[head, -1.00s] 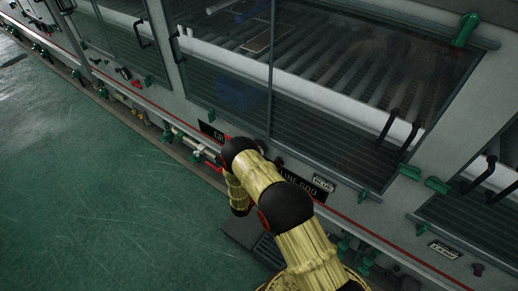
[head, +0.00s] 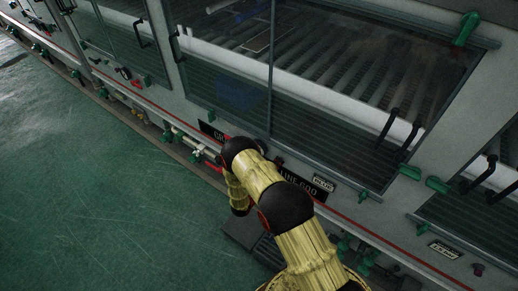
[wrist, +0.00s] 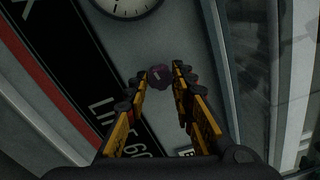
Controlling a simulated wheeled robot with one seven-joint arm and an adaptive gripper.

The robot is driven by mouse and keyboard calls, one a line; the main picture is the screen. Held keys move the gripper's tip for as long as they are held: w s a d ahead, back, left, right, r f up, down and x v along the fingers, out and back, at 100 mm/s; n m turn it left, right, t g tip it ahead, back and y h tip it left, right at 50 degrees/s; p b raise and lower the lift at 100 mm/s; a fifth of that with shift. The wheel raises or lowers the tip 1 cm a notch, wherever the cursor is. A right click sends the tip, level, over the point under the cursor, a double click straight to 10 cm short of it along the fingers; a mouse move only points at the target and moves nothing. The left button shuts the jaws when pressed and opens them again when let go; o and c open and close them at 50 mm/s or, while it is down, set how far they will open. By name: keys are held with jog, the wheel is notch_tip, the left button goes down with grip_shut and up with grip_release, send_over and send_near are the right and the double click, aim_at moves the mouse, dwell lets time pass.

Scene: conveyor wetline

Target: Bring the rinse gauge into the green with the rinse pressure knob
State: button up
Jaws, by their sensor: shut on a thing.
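In the wrist view, the rinse pressure knob (wrist: 160,77) is a small dark purple round knob on the grey panel. The two yellow-and-black fingers of my gripper (wrist: 162,71) stand on either side of it, and the gripper is shut on the knob. A round gauge (wrist: 126,7) with a white face and dark rim is above the knob, cut off by the top edge. Its needle reading and any green band cannot be made out. In the head view my arm hides the gripper and the gauge.
A black sign (wrist: 105,100) with white lettering and a red stripe lies left of the knob. In the head view, glass doors with black handles (head: 387,124), green fittings (head: 410,172) and low pipes line the machine. The green floor (head: 110,190) at left is clear.

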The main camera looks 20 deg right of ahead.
jog(key=shift+n, duration=1)
jog(key=shift+n, duration=0.8)
dwell(0.7)
jog(key=shift+n, duration=1.7)
jog(key=shift+b, duration=0.3)
jog(key=shift+n, duration=0.9)
